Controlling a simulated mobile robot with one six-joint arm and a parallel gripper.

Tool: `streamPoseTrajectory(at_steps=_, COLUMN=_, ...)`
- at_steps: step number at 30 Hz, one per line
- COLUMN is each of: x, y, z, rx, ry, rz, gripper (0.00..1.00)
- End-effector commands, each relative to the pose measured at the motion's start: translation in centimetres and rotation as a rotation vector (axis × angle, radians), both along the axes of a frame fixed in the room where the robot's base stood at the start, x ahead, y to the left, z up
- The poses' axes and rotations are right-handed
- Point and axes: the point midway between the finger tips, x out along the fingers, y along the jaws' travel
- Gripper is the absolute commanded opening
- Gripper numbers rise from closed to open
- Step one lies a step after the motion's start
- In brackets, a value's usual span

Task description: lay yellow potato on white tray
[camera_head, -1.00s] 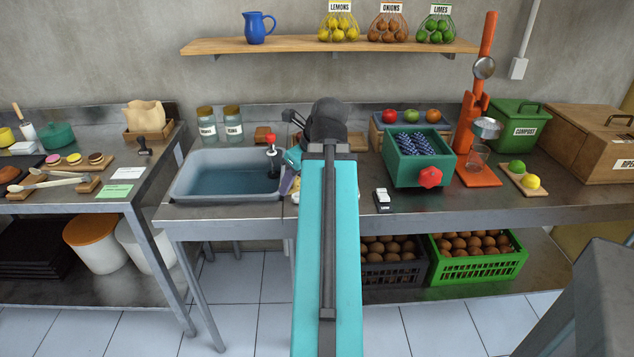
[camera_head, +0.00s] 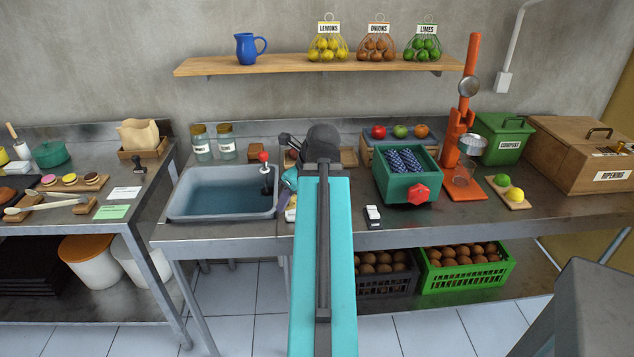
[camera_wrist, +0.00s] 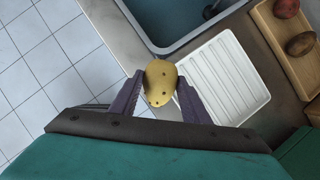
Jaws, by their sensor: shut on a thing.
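My gripper (camera_wrist: 160,92) is shut on the yellow potato (camera_wrist: 160,82), which has dark spots, in the wrist view. The potato sits between the two purple fingers, over the steel counter near its front edge. The white tray (camera_wrist: 228,76), ribbed and rectangular, lies just to the right of the potato in the wrist view, beside the sink. The potato overlaps the tray's left side in the picture; I cannot tell how high it is.
The sink (camera_head: 222,218) with water and a tap is left of my arm. A wooden board (camera_wrist: 268,22) with two brown-red potatoes lies beyond the tray. A green box (camera_head: 408,180) with a red knob stands to the right, with a small black-and-white item (camera_head: 373,217) before it.

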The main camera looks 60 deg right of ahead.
Motion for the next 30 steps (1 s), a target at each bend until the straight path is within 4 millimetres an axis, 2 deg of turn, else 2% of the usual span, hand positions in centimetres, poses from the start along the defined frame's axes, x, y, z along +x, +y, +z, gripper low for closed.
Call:
streamPoseTrajectory(at_steps=1, x=0.0, y=-0.1, z=0.4, rx=0.001, ry=0.0, rz=0.0, gripper=0.17)
streamPoseTrajectory(at_steps=26, x=-0.1, y=-3.1, z=0.1, rx=0.0, ry=0.0, rz=0.001, gripper=0.17)
streamPoseTrajectory(at_steps=30, x=0.0, y=-5.3, z=-0.3, rx=0.001, ry=0.0, rz=0.0, gripper=0.17)
